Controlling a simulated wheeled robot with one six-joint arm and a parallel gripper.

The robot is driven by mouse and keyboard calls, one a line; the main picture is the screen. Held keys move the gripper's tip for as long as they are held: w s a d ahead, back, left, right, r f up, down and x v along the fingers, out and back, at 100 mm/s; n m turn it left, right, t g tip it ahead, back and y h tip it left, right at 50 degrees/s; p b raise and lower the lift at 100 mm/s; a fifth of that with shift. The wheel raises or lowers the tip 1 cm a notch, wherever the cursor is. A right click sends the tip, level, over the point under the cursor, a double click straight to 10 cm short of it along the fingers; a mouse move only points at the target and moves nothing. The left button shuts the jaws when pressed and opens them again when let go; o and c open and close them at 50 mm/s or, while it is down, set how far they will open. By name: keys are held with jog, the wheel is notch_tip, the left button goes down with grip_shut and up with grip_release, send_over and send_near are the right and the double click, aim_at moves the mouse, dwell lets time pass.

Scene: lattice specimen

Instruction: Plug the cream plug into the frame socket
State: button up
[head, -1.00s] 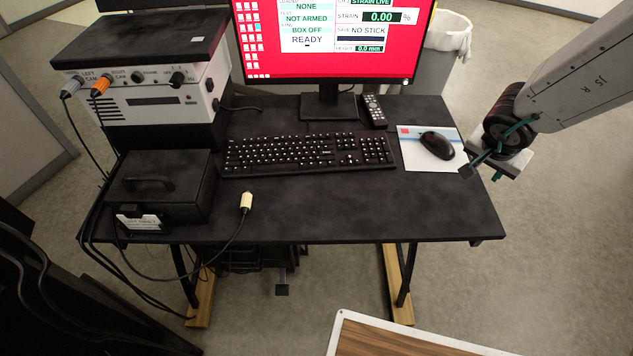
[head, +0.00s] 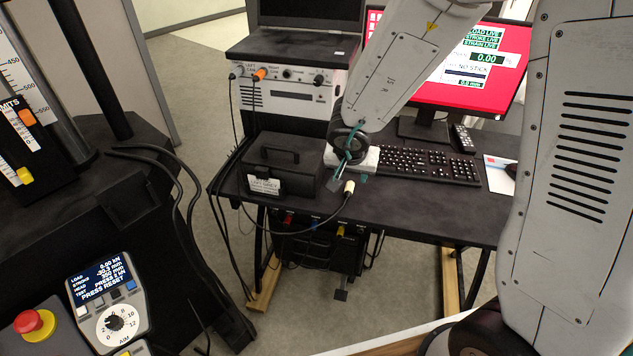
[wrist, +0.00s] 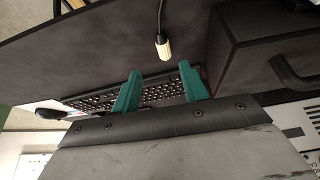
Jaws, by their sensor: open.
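The cream plug (head: 349,188) is at the desk's front edge, right of the black box, with a black lead hanging from it. In the wrist view the plug (wrist: 163,48) lies just beyond and between the fingertips, apart from them. My gripper (head: 347,177) is open and empty, close to the plug in the head view. Its two teal fingers (wrist: 159,72) show spread in the wrist view. I cannot make out the frame socket; part of a dark test frame (head: 125,160) stands at the left.
A black box with a handle (head: 282,165) stands left of the plug. A keyboard (head: 425,164) and monitor (head: 450,60) are behind. An orange plug (head: 260,74) sits in the white unit (head: 290,92). A control panel (head: 105,295) with a red button (head: 34,323) is front left.

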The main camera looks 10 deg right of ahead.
aim_at(349, 189)
jog(key=shift+a+x, duration=0.2)
jog(key=shift+x, duration=2.05)
jog(key=shift+a+x, duration=0.15)
jog(key=shift+x, duration=2.1)
grip_shut()
jog(key=shift+r, duration=2.5)
